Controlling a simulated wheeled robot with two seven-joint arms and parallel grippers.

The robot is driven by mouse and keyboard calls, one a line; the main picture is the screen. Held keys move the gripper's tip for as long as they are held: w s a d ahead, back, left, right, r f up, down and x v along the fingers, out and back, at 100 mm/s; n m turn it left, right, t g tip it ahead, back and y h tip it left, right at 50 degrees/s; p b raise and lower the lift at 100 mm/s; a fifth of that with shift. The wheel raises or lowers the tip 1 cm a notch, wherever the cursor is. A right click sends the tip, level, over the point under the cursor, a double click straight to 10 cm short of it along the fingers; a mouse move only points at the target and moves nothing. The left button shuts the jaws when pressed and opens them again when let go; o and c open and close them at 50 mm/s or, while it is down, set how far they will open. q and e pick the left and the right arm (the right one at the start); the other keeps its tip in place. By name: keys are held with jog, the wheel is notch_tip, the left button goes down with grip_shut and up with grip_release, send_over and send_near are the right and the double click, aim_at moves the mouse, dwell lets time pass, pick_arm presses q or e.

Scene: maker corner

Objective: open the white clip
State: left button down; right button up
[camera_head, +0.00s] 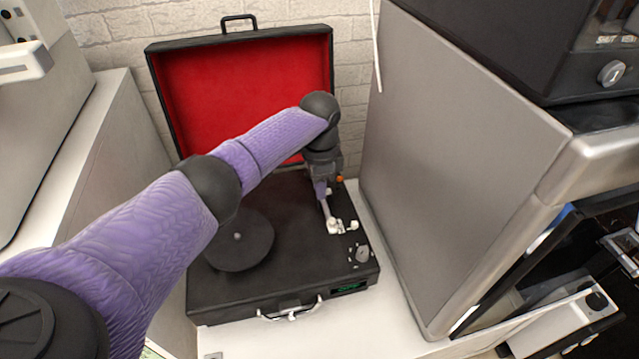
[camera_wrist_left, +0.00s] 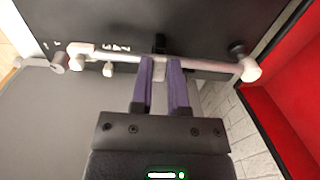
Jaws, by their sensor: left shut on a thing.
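The white clip (camera_wrist_left: 159,69) sits midway along the pale tonearm (camera_wrist_left: 115,57) of a black record player in the left wrist view. My left gripper (camera_wrist_left: 160,82) has its two purple fingers on either side of the clip, shut on it. In the head view the left gripper (camera_head: 321,190) points down at the tonearm (camera_head: 327,210), on the right side of the player's deck (camera_head: 290,200). The gripper hides the clip in that view, and whether its latch has moved cannot be told. My right gripper is in neither view.
The player's red-lined lid (camera_head: 240,85) stands open behind the deck. A dark platter (camera_head: 240,240) lies left of the tonearm, with a knob (camera_head: 362,254) at front right. A large grey machine (camera_head: 455,150) stands close on the right; a white unit (camera_head: 120,130) stands left.

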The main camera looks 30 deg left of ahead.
pick_arm(q)
jog(key=g+b, duration=0.1)
jog(key=g+y+b, duration=0.1)
jog(key=b, duration=0.1)
jog(key=y+b, duration=0.1)
jog(key=b, duration=0.1)
jog(key=shift+w+d+f+g, duration=0.3)
jog(key=shift+w+f+g, duration=0.05)
jog(key=shift+w+g, duration=0.05)
jog(key=shift+r+y+b, duration=0.2)
jog(key=shift+y+b, duration=0.1)
jog(key=shift+r+g, duration=0.3)
jog(key=shift+r, duration=0.1)
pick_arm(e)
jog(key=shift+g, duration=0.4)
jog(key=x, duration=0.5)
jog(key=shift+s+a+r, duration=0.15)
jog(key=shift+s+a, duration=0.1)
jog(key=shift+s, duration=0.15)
pick_arm(q)
jog(key=c, duration=0.6)
grip_release()
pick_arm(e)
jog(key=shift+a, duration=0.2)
